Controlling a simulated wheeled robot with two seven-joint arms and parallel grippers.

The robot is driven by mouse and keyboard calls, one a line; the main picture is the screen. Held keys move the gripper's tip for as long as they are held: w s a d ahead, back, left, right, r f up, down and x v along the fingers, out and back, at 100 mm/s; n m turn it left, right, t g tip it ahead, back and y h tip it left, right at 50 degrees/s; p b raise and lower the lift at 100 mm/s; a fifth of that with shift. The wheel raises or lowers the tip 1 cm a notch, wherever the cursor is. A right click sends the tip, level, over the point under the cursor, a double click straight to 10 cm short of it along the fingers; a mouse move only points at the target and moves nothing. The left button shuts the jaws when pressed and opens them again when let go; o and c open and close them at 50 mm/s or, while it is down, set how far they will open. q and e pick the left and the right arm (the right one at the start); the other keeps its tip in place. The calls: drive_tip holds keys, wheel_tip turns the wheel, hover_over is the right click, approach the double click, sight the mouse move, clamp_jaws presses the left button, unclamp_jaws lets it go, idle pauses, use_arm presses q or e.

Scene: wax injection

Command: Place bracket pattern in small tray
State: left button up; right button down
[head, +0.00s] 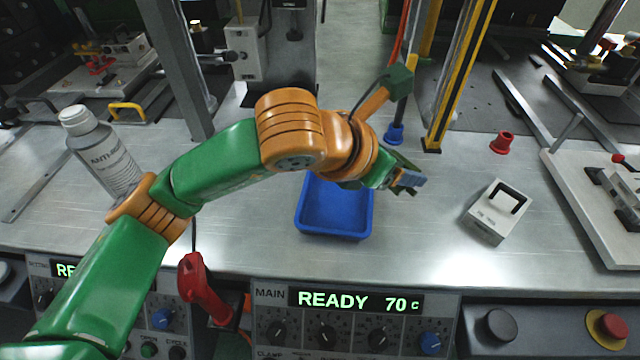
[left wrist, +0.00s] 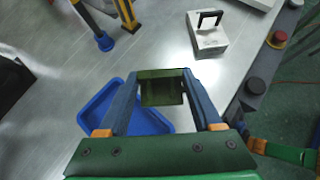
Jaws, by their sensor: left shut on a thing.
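The bracket pattern (left wrist: 162,92) is a dark olive-green piece between the two blue-grey fingers of my left gripper (left wrist: 160,76) in the left wrist view. The gripper is shut on it. In the head view my left gripper (head: 408,181) is just right of the small blue tray, and the pattern is hard to make out there. The small tray (head: 333,228) is blue, shallow and looks empty where it shows; my arm hides its back part. It also shows in the left wrist view (left wrist: 96,112), partly behind the left finger. My right gripper is not in view.
A white block with a black handle (head: 497,212) stands right of the tray. A red cup-shaped part (head: 502,143) and a blue one (head: 394,133) stand further back. A grey bottle (head: 100,150) stands left. A control panel (head: 355,320) runs along the front edge.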

use_arm(q)
drive_tip(key=p, duration=0.2)
hover_over(335, 196)
drive_tip(key=f, duration=0.6)
drive_tip(key=shift+s+d+f, duration=0.2)
drive_tip(key=shift+s+d, duration=0.2)
drive_tip(key=f, duration=0.3)
drive_tip(key=a+f+p, duration=0.1)
drive_tip(key=shift+w+f, duration=0.3)
drive_tip(key=shift+w, duration=0.05)
drive_tip(key=shift+f, duration=0.15)
drive_tip(key=shift+f+b, duration=0.15)
drive_tip(key=shift+b, duration=0.2)
drive_tip(key=o, duration=1.4)
drive_tip(key=shift+c, duration=0.2)
